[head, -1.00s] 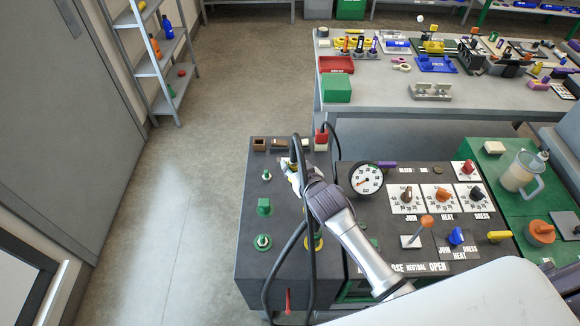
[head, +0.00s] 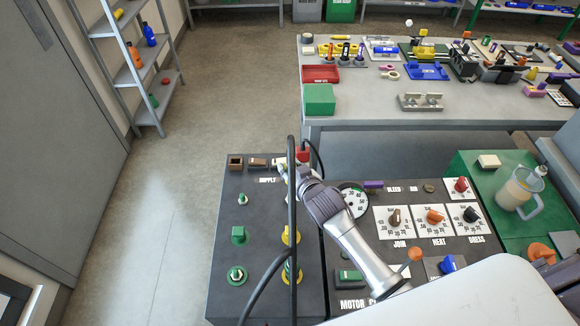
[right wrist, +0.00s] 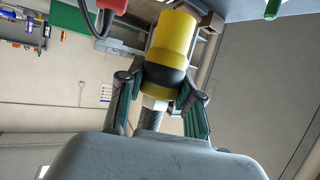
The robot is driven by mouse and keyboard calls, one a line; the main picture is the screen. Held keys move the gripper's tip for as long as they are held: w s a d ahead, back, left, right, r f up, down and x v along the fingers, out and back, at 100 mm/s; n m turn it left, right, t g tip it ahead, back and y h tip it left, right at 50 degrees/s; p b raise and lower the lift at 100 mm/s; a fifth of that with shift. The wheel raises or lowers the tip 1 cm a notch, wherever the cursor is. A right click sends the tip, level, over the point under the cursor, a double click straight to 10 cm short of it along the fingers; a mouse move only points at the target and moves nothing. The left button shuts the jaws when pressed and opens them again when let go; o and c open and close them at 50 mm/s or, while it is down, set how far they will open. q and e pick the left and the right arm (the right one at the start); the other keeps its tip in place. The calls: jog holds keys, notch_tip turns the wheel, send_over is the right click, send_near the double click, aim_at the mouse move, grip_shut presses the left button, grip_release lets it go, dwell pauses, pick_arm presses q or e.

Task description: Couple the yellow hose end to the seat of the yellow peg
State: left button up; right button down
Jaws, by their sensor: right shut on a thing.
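My right gripper (head: 288,172) is over the back part of the dark supply panel in the head view. In the right wrist view its fingers (right wrist: 160,98) are shut around the black collar of the yellow hose end (right wrist: 172,42). The black hose (head: 291,215) hangs as a loop in front of the panel. Yellow fittings (head: 286,238) stand in the panel's right column, partly hidden behind the hose. I cannot tell which of them has the yellow peg's seat, and I see no contact with the hose end. My left gripper is not in view.
Green fittings (head: 238,235) line the panel's left column. A red plug with a black cable (head: 303,155) is near the gripper. The gauge (head: 354,200) is partly behind my arm. Knobs (head: 435,216) stand to the right. The floor at left is clear.

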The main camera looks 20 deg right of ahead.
notch_tip(320, 180, down, 3)
jog(key=shift+s+a+r+b, duration=0.1)
jog(key=shift+r+b, duration=0.1)
jog(key=shift+b, duration=0.65)
jog(key=shift+f+b, duration=0.55)
jog(key=shift+f, duration=0.2)
jog(key=shift+f+b, duration=0.35)
jog(key=shift+f, duration=0.2)
pick_arm(q)
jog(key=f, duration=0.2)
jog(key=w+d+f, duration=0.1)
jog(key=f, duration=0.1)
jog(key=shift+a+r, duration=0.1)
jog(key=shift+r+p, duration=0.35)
jog(key=shift+p, duration=0.05)
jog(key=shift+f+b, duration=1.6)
jog(key=shift+b, duration=0.05)
pick_arm(e)
jog(key=shift+f, duration=2.2)
jog(key=c, duration=0.7)
grip_release()
